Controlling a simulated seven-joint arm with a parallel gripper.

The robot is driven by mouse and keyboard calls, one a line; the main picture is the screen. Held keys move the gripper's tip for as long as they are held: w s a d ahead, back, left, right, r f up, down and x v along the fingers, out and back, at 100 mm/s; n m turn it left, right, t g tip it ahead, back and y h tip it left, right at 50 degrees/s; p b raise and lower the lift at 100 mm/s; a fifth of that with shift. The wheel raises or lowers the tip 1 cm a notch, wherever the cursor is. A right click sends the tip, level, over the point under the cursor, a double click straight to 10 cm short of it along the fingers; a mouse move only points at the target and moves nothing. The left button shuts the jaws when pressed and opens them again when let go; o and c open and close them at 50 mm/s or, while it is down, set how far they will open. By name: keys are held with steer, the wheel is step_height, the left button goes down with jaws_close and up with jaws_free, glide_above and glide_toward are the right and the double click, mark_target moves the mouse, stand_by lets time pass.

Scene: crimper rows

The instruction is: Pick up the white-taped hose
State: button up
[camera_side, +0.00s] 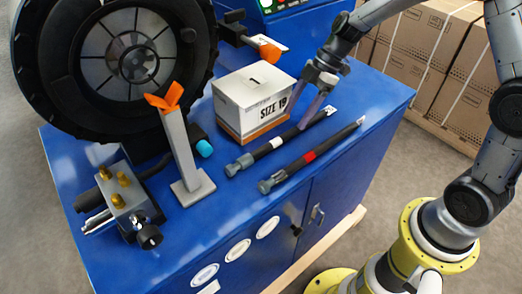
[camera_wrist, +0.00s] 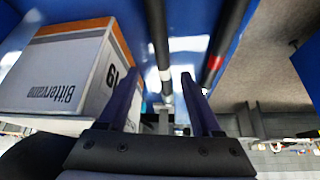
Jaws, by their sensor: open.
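The white-taped hose (camera_side: 290,136) is a black hose with a white band and a grey metal end fitting, lying on the blue bench top. In the wrist view, the white-taped hose (camera_wrist: 158,35) runs lengthwise and lines up with the gap between my fingers. My gripper (camera_side: 309,115) is open, its purple fingers pointing down at the part of this hose beyond the white band. In the wrist view my gripper (camera_wrist: 161,76) shows nothing clasped. I cannot tell whether the fingertips touch the hose.
A red-taped hose (camera_side: 331,144) lies parallel, nearer the bench's front edge; it also shows in the wrist view (camera_wrist: 229,35). A white box marked SIZE 19 (camera_side: 250,95) stands close behind. A grey post (camera_side: 181,150), brass-knobbed device (camera_side: 124,195) and large wheel (camera_side: 70,80) stand left.

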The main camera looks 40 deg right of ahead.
mark_target(284, 135)
steer(key=shift+s+a+x, duration=0.15)
steer(key=shift+x, duration=1.4)
steer(key=shift+s+a+x, duration=0.15)
steer(key=shift+a+x, duration=0.05)
steer(key=shift+x, duration=1.35)
steer(key=shift+r, duration=0.15)
jaws_close()
steer(key=shift+w+r, duration=0.1)
